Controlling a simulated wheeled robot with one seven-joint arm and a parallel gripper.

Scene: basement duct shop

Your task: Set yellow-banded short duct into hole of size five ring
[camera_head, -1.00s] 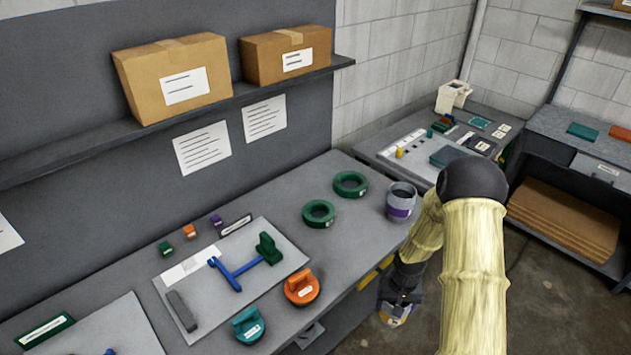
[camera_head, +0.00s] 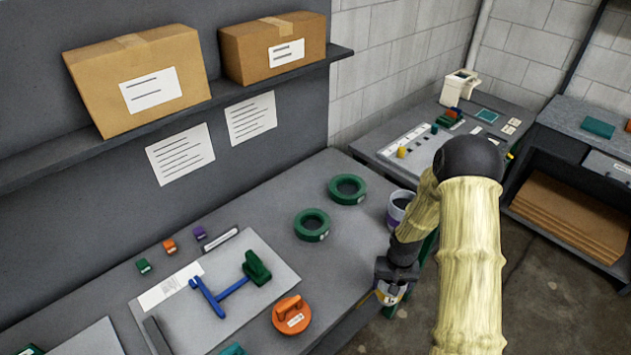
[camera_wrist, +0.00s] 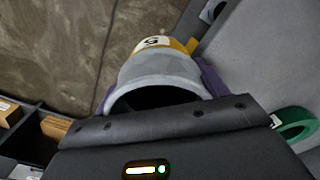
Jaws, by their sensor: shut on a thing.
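The yellow-banded short duct (camera_wrist: 168,68) is a grey open tube with a yellow band and a label reading 5, seen in the wrist view. My gripper (camera_head: 392,284) is shut on it, at the bench's front edge in the head view. My arm and gripper hide most of the duct (camera_head: 388,296) there. Two green rings lie flat on the bench, a nearer one (camera_head: 300,233) and a farther one (camera_head: 335,195), both with empty holes. Their size marks are too small to read. A green ring (camera_wrist: 290,131) also shows at the wrist view's right edge.
A purple-banded duct (camera_head: 397,201) stands on the bench close behind my arm, partly hidden. An orange handled disc (camera_head: 292,318) and a mat (camera_head: 228,322) with blue and green pieces lie to the left. Bare bench (camera_head: 335,270) lies between disc and rings.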

